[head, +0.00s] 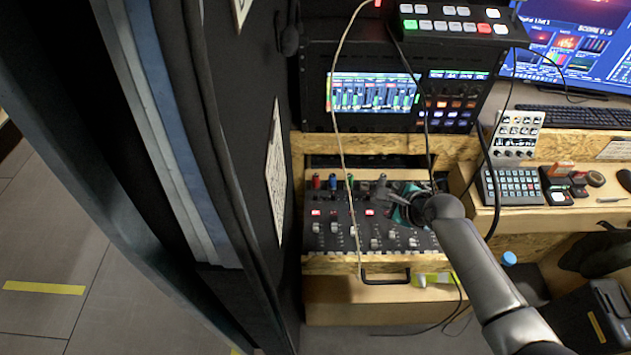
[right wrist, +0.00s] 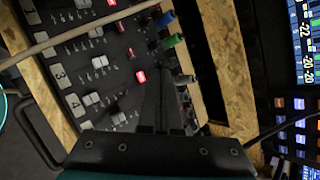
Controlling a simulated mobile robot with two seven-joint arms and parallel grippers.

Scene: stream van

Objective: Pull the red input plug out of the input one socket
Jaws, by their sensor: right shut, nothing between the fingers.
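The red input plug (head: 316,181) stands in the far left socket of the top row on the mixer (head: 325,243), in the head view. To its right are a blue plug (head: 332,181), a green one and a grey one. My right gripper (head: 386,196) is over the right part of the mixer, well right of the red plug, shut and empty. In the right wrist view its fingers (right wrist: 163,75) lie close together beside the grey plug (right wrist: 186,79), with the green plug (right wrist: 174,40) and blue plug (right wrist: 166,18) beyond. I cannot make out the red plug there. My left gripper is out of view.
A pale cable (head: 346,150) hangs down across the mixer's left half. A dark cable (head: 420,100) hangs further right. A screen rack (head: 375,95) stands above. A dark wall panel (head: 260,150) bounds the left side. The right desk holds a keypad (head: 515,186).

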